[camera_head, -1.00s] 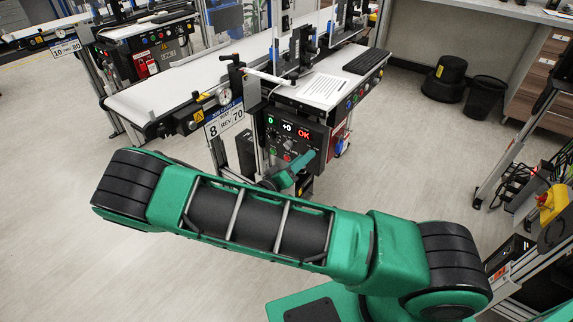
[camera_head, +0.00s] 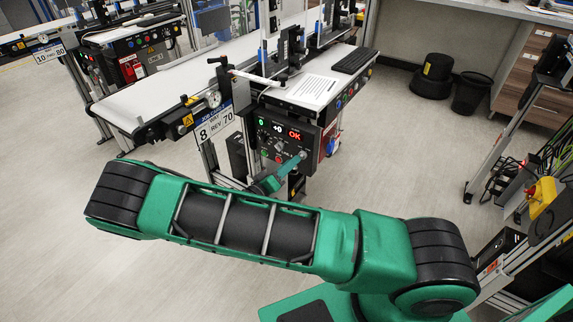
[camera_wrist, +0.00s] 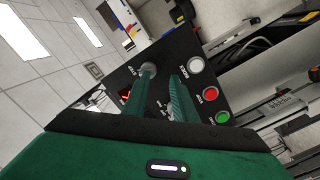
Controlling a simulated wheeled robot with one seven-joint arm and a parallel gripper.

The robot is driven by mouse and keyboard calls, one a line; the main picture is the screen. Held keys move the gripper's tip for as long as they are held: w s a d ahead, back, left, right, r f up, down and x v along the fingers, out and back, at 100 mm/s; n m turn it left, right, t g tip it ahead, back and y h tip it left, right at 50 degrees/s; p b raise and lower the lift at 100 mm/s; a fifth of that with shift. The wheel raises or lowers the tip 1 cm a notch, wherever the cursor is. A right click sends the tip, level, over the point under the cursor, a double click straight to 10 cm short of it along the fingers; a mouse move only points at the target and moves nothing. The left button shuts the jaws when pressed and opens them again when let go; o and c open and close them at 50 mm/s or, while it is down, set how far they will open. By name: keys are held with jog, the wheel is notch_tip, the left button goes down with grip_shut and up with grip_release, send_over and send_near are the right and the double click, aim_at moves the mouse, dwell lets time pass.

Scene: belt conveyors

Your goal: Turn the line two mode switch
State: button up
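The control box (camera_head: 309,140) of the near line has a dark face with a lit display reading 0, +0 and OK. In the wrist view the dark panel (camera_wrist: 172,58) is tilted. It carries a pale round control (camera_wrist: 196,65), a red button (camera_wrist: 211,93) and a green button (camera_wrist: 222,117) on the right, and a grey round knob (camera_wrist: 148,68) at the left fingertip.
A white belt conveyor (camera_head: 165,88) runs behind the box, with a sign (camera_head: 215,122) reading 8 and 70. A keyboard (camera_head: 352,60) and a paper sheet (camera_head: 313,89) lie above the box. A metal-framed stand (camera_head: 500,145) is at right. The floor at left is clear.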

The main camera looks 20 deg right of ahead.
jog(key=v, duration=1.1)
jog(key=shift+a, duration=0.3)
dwell(0.5)
dwell(0.4)
jog(key=v, duration=1)
jog(key=shift+s+a, duration=0.2)
jog(key=shift+a, duration=0.15)
jog(key=shift+f, duration=0.1)
